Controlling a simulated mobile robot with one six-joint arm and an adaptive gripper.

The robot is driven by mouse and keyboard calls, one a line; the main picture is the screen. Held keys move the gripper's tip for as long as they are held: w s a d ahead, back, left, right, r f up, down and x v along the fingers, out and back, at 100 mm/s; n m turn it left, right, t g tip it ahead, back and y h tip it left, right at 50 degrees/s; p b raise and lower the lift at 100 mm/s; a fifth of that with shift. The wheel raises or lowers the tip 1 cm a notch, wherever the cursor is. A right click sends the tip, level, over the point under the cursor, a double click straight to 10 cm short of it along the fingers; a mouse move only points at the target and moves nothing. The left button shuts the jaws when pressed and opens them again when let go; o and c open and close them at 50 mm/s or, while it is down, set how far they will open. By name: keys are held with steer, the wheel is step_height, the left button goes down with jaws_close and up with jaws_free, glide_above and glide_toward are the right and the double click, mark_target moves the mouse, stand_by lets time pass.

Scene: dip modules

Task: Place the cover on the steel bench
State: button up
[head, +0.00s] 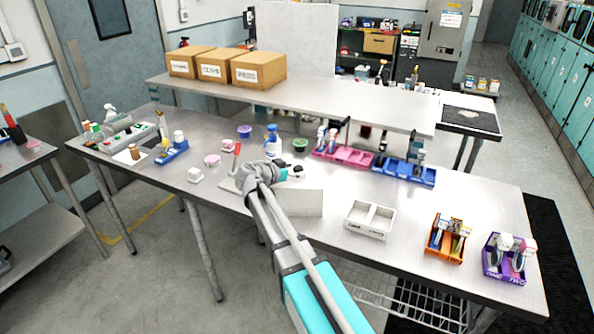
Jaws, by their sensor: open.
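The steel bench (410,220) runs across the middle of the head view. My gripper (291,172) is over the bench's middle; its fingers are small and partly hidden by my wrist, and it appears empty. Just below it is a pale grey, flat-sided piece (297,203), which may be the cover or the side of a box; I cannot tell which. My arm hides part of it. I cannot tell whether the gripper touches it.
A white two-compartment tray (369,220) stands right of my arm. Orange (447,240) and purple (509,258) holders stand at the right end. Pink (345,155) and blue (404,171) trays are behind. A blue-white bottle (272,142) stands behind my gripper. A raised shelf (330,98) holds cardboard boxes.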

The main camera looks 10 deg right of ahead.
steer(key=shift+r, duration=0.15)
steer(key=shift+a+r, duration=0.1)
steer(key=p+v, duration=0.4)
steer(key=v, duration=0.7)
steer(key=shift+s+a, duration=0.2)
steer(key=shift+a, duration=0.15)
stand_by(0.3)
